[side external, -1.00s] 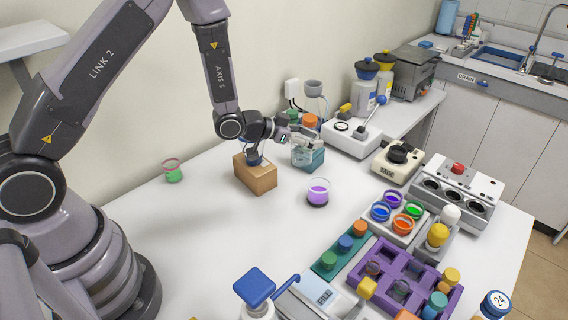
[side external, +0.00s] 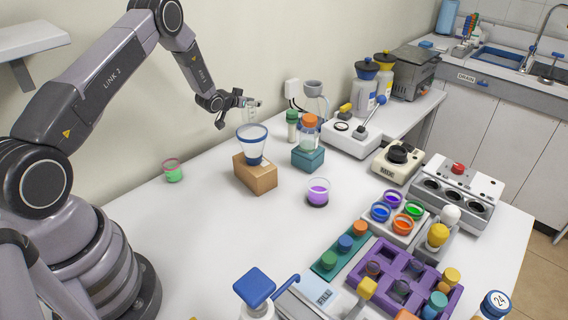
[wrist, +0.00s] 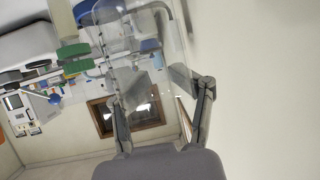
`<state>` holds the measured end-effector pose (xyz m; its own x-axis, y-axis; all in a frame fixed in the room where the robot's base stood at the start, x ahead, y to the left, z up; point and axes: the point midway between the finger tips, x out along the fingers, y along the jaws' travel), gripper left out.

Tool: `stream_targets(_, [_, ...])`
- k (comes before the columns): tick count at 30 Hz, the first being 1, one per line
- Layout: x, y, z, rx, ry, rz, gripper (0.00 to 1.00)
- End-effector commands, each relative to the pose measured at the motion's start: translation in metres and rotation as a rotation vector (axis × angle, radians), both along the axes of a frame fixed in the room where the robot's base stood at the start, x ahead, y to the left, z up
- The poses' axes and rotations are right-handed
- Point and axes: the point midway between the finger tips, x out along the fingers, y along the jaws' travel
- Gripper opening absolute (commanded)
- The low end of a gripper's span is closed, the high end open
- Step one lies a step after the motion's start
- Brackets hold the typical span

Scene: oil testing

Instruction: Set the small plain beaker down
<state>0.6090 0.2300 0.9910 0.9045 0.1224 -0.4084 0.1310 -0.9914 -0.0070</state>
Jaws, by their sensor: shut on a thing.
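My gripper (side external: 249,102) is raised high above the table, near the back wall. It is shut on a small clear beaker (side external: 252,115), which hangs in the air and is faint against the wall. In the wrist view my gripper's fingers (wrist: 155,82) stand either side of clear glass (wrist: 172,45). No liquid can be made out in it. Below my gripper, a blue-rimmed clear vessel (side external: 252,137) stands on a brown block (side external: 256,177). To the right, a clear vessel with an orange top (side external: 309,132) stands on a teal block (side external: 308,158).
A purple-filled beaker (side external: 318,192) and a red-rimmed green beaker (side external: 173,170) stand on the white table. A green-capped bottle (side external: 292,125) is near the wall. Racks and devices crowd the right side. The table (side external: 205,220) is clear left of the brown block.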

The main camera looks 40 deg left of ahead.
Motion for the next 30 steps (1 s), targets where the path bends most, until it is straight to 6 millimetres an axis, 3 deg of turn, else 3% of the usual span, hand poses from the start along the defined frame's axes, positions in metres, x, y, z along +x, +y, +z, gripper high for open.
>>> stream_targets(16, [-0.002,0.004,-0.078,0.000,0.001,0.010,0.04])
stream_targets(29, [-0.002,0.004,-0.085,0.001,0.000,0.009,0.04])
stream_targets(30, [-0.002,0.004,-0.085,0.001,0.000,0.009,0.46])
